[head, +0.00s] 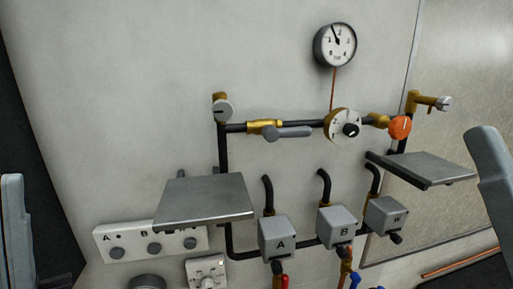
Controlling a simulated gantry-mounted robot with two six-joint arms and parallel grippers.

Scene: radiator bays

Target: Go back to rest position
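A grey part of my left arm (16,230) stands upright at the lower left edge of the head view. A grey part of my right arm (490,180) comes in at the right edge, tilted. Both arm parts appear in front of the wall panel and apart from the pipework. Neither gripper's fingertips show in the head view, so whether they are open or shut is hidden.
The wall carries a pressure gauge (335,45), black pipes with a grey-handled valve (285,132), a round dial (343,124) and an orange knob (400,126). Two metal shelves, left (205,197) and right (425,168), jut out.

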